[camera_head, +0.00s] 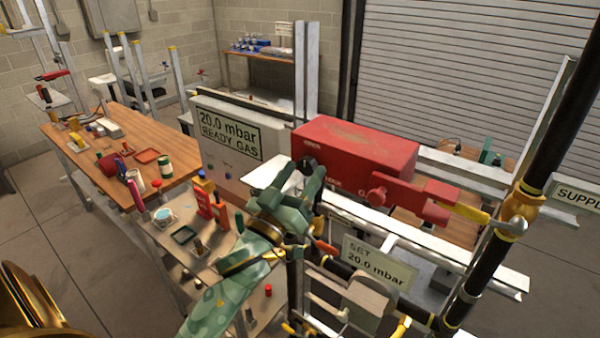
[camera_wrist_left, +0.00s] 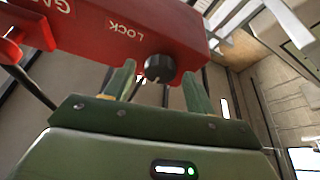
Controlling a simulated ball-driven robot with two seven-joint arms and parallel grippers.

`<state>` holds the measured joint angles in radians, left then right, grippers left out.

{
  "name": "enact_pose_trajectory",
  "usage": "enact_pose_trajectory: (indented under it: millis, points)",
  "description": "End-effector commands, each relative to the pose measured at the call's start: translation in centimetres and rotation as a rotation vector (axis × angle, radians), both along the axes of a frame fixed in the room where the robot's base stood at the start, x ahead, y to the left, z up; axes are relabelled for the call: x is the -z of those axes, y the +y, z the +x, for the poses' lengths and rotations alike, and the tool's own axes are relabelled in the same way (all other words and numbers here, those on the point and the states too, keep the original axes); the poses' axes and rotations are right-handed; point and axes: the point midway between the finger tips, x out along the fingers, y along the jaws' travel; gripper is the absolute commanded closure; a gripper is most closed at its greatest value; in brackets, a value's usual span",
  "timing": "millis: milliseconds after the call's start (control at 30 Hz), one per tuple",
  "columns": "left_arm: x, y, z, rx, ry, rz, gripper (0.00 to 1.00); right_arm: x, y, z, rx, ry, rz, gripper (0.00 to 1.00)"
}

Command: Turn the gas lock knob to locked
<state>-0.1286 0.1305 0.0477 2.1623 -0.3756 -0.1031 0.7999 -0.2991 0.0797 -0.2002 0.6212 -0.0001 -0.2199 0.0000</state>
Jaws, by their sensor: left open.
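The gas lock is a red box (camera_head: 355,150) on the rail; white lettering reading LOCK shows on its face (camera_wrist_left: 125,45) in the left wrist view. Its round black knob (camera_wrist_left: 160,68) has a small pale mark near its lower edge. In the head view the knob (camera_head: 308,164) sits at the box's left end, partly hidden by my gripper. My left gripper (camera_head: 312,175) is green, open and in front of the knob. In the left wrist view its fingers (camera_wrist_left: 158,78) stand on either side below the knob; I cannot tell whether they touch it. My right gripper is not in view.
A grey panel (camera_head: 235,175) reading "20.0 mbar READY GAS" stands left of the box. A red arm with a yellow handle (camera_head: 470,211) extends right. A "SET 20.0 mbar" sign (camera_head: 378,264) and dark pipes lie below and right. A wooden bench (camera_head: 130,140) holds tools.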

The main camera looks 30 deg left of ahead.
Motion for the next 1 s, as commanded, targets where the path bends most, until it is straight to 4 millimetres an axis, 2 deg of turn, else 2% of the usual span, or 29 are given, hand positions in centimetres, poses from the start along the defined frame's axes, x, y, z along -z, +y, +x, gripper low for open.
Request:
enact_pose_trajectory:
  millis: [167,200,300,367,733,1000]
  points:
    - [0.0,0.0,0.0,0.0,0.0,0.0,0.45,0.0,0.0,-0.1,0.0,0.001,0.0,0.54]
    - [0.0,0.0,0.0,0.0,0.0,0.0,0.47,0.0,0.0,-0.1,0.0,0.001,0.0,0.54]
    - [0.0,0.0,0.0,0.0,0.0,0.0,0.75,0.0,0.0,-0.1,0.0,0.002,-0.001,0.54]
    - [0.0,0.0,0.0,0.0,0.0,0.0,0.89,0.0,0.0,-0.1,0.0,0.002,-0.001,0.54]
    - [0.0,0.1,0.0,0.0,-0.002,0.042,0.89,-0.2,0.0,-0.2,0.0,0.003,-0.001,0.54]
    - [-0.1,0.2,0.0,0.0,-0.014,0.209,0.89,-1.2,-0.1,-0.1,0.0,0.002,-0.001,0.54]
